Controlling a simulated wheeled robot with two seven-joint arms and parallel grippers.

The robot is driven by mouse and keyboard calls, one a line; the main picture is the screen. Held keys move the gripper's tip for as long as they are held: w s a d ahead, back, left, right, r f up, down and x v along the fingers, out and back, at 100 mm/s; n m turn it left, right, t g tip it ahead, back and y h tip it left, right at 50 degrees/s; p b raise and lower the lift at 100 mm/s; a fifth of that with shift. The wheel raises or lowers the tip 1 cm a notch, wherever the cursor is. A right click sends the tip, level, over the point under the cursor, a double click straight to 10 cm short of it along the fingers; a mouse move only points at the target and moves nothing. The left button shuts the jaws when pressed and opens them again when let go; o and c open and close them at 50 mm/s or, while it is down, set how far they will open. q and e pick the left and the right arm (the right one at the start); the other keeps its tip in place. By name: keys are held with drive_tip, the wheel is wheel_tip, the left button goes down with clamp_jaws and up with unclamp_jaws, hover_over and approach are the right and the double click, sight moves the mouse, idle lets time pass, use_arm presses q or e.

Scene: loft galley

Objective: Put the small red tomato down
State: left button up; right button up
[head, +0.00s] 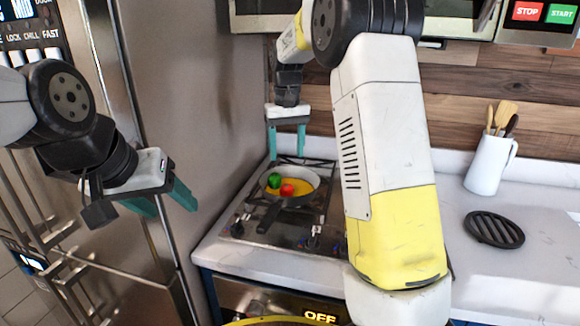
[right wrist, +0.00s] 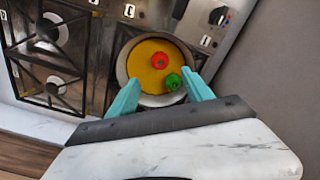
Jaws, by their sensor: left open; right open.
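The small red tomato (head: 287,189) lies in a frying pan (head: 275,198) on the stove, and it also shows in the right wrist view (right wrist: 159,60). A green round vegetable (head: 274,180) lies beside it in the pan; in the right wrist view it is near the rim (right wrist: 173,82). My right gripper (head: 287,157) is open and empty above the far side of the pan. Its teal fingers stand either side of the pan's near part in the right wrist view (right wrist: 162,92). My left gripper (head: 172,207) is open and empty at the left, in front of the fridge.
The stove (head: 247,225) has several burners, with knobs along its front. A white jug (head: 488,165) of utensils and a black trivet (head: 494,229) stand on the right counter. A grey wall closes in the stove's left side.

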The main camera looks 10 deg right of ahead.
drive_tip(key=s+d+r+m+t+y, duration=0.15)
drive_tip(key=s+r, duration=0.25)
drive_tip(key=s, duration=0.6)
drive_tip(key=s+d+r+n+t+y, duration=0.1)
drive_tip(key=s+d+r+t, duration=0.2)
drive_tip(key=s, duration=0.8)
drive_tip(key=s+f+t, duration=0.1)
drive_tip(key=s+f, duration=0.2)
drive_tip(key=s, duration=0.4)
drive_tip(key=shift+s+m+t, duration=0.35)
drive_tip(key=shift+m, duration=0.1)
